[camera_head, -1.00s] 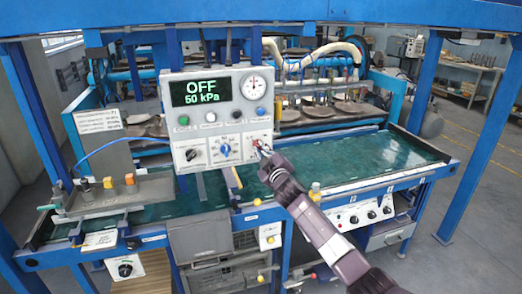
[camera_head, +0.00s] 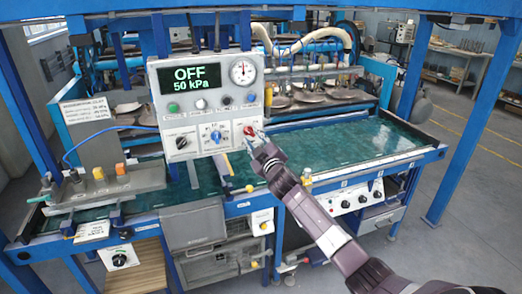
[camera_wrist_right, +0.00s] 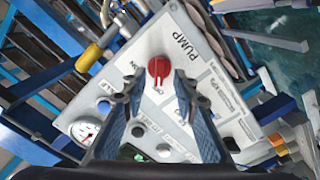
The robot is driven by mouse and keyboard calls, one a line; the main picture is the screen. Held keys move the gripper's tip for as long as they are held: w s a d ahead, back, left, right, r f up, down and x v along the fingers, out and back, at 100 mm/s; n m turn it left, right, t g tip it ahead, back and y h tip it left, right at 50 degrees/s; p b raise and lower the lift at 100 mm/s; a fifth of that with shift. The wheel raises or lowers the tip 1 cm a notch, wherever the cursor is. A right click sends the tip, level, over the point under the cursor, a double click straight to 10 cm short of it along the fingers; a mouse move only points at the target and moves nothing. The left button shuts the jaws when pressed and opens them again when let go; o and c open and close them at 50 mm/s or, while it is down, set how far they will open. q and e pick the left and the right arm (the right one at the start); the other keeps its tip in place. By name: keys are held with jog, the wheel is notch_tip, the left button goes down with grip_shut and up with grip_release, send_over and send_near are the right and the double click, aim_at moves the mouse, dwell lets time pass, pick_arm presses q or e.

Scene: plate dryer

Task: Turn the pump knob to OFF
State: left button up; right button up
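The control panel (camera_head: 205,115) is a light grey box whose screen (camera_head: 187,80) reads "OFF" and "50 kPa". The red pump knob (camera_head: 249,131) is at its lower right. In the right wrist view the knob (camera_wrist_right: 158,67) sits beside the "PUMP" label; its narrow end points down toward a small label that seems to read OFF. My right gripper (camera_head: 255,138) is close in front of the knob. In the wrist view its two fingers (camera_wrist_right: 155,92) are apart with nothing between the tips, and the knob shows just beyond them. Contact cannot be told. My left gripper is not in view.
Other dials, including a blue one (camera_head: 215,137) and a black one (camera_head: 181,142), and a row of buttons are close by on the panel. A gauge (camera_head: 243,72) is at its upper right. The green tank (camera_head: 345,147) lies behind my right arm.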

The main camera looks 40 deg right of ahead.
jog(key=v, duration=1)
jog(key=shift+w+f, duration=0.1)
